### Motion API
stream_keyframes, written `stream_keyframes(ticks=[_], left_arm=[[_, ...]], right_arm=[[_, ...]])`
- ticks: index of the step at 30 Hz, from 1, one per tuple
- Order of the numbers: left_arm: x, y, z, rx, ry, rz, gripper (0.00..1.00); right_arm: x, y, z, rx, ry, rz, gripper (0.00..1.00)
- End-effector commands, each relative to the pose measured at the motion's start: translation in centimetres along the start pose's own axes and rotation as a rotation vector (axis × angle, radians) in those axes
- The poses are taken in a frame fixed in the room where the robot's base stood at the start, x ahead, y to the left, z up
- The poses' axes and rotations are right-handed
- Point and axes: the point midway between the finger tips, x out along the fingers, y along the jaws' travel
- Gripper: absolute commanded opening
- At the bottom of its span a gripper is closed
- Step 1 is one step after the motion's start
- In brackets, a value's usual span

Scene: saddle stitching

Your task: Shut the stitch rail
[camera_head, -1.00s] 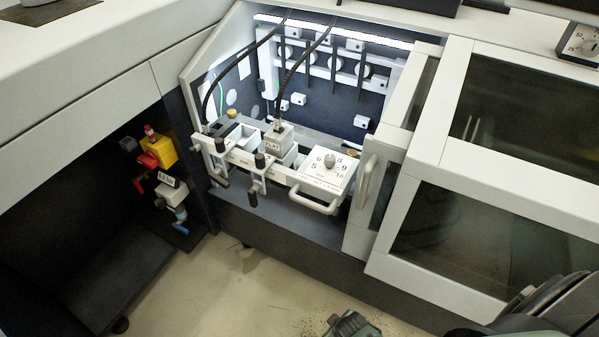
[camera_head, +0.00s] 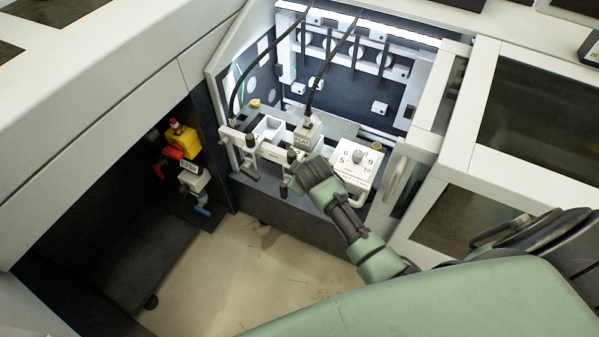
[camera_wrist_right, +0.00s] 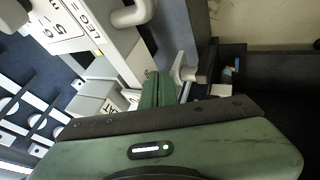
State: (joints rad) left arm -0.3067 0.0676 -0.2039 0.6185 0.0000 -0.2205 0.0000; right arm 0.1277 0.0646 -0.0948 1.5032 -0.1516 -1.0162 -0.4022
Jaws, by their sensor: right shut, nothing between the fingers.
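The stitch rail appears to be the white bar (camera_head: 271,153) along the front of the lit bay. Two black-knobbed levers stand on it; the left lever (camera_head: 249,142) is in plain view. The right lever (camera_head: 291,157) is close beside my right gripper (camera_head: 294,186). My right gripper reaches in from the lower right, left of the numbered white block (camera_head: 357,160). In the right wrist view its green fingers (camera_wrist_right: 158,90) are together and empty, near a white and dark lever (camera_wrist_right: 188,72). I cannot tell whether they touch it. My left gripper is out of view.
The numbered block has a protruding handle, which shows in the wrist view (camera_wrist_right: 135,14). A grey labelled block (camera_head: 307,134) with a black cable stands behind the rail. A glazed white door (camera_head: 430,130) is at right. Red and yellow fittings (camera_head: 184,143) are at left. The floor (camera_head: 240,265) is clear.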

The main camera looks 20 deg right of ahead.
Motion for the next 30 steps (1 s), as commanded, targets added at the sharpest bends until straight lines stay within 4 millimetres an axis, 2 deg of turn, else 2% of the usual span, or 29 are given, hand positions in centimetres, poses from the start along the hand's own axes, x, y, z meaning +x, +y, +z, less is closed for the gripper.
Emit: stream_keyframes(ticks=[3,9,23,26,30], left_arm=[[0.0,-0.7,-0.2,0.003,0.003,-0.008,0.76],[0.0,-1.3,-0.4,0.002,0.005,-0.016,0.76],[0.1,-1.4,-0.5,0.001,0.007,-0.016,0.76],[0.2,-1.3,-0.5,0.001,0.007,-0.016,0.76],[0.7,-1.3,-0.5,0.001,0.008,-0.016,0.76]], right_arm=[[1.8,0.0,0.0,0.000,-0.001,-0.001,0.00],[3.4,0.0,0.0,0.000,0.000,0.000,0.00],[3.7,0.0,0.0,0.001,0.001,0.000,0.00],[4.0,0.5,0.0,0.001,0.001,0.000,0.00],[4.8,2.0,0.0,0.000,0.001,0.004,0.00]])
